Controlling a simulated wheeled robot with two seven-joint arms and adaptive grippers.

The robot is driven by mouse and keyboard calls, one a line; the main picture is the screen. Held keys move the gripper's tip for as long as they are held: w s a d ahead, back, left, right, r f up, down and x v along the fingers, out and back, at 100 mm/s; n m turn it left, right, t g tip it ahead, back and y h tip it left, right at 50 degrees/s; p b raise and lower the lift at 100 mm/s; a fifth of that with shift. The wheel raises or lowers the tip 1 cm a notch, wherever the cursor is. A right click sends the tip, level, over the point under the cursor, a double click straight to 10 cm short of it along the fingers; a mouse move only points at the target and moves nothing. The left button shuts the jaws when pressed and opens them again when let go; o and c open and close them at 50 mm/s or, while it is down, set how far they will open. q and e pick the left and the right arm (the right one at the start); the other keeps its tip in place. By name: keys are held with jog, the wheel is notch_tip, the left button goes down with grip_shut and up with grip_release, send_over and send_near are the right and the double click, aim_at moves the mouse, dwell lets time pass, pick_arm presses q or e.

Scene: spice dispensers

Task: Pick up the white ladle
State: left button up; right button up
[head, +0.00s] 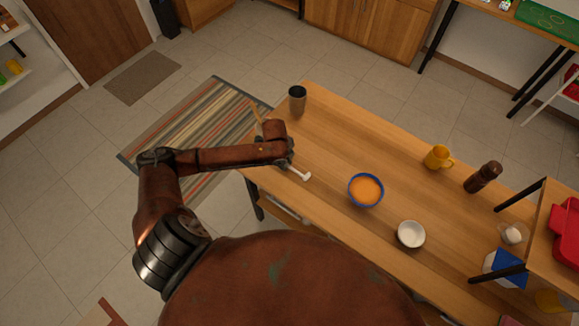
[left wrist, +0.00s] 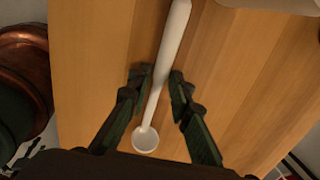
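The white ladle lies on the wooden table (head: 340,120). In the head view only one end of the ladle (head: 298,172) shows, and my left arm hides the rest. In the left wrist view the ladle's handle (left wrist: 168,55) runs from the top edge down between my fingers, with its small round cup (left wrist: 145,139) at the lower end. My left gripper (left wrist: 160,80) is open, with one finger on each side of the handle and narrow gaps of table between. In the head view my left gripper (head: 286,158) is mostly hidden by the arm. My right gripper is not in view.
A blue bowl with orange contents (head: 366,190), a white bowl (head: 411,234), a yellow mug (head: 438,158) and a dark mill (head: 483,177) stand to the right. A raised shelf (head: 530,222) edges the right side.

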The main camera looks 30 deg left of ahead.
pick_arm(q)
grip_shut()
dwell(0.5)
